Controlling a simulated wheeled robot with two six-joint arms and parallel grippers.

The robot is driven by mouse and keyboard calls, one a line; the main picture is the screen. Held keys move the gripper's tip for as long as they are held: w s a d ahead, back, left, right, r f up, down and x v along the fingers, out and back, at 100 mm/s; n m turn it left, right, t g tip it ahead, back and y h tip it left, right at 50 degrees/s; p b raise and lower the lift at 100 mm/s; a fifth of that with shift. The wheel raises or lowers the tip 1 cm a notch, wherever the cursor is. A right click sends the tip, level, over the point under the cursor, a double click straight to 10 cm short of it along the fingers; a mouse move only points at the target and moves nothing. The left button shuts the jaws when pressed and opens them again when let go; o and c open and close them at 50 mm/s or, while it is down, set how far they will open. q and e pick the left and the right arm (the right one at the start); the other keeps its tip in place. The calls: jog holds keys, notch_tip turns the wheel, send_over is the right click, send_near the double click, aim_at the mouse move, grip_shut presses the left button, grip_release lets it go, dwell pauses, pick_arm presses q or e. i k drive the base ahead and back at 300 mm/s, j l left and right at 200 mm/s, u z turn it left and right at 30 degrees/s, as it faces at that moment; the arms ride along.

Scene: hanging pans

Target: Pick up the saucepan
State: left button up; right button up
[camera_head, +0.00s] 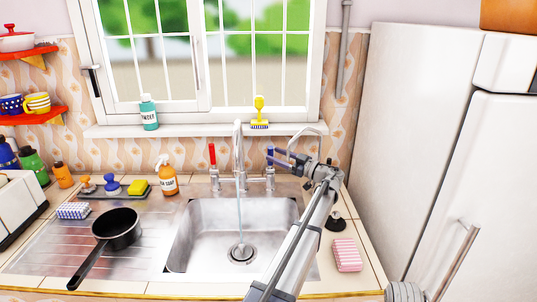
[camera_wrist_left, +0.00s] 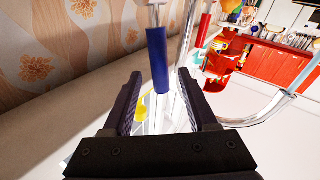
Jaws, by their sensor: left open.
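The black saucepan (camera_head: 117,228) stands on the metal drainboard left of the sink, its handle pointing to the lower left. My left gripper (camera_head: 276,156) is well to the right of it, across the sink, by the tap's blue handle. In the left wrist view the left gripper (camera_wrist_left: 159,82) is open, with the blue tap handle (camera_wrist_left: 157,50) in line with the gap between its fingers. I cannot tell whether they touch it. The saucepan does not show in the wrist view. My right gripper is not in view.
Water runs from the tap (camera_head: 238,150) into the sink (camera_head: 190,235). The tap's red handle (camera_head: 212,153) stands upright. A toaster (camera_head: 18,205) is at the left, a fridge (camera_head: 420,120) at the right.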

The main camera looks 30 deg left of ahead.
aim_at(104, 249)
jog(key=k+l, duration=0.7)
jog(key=k, duration=0.2)
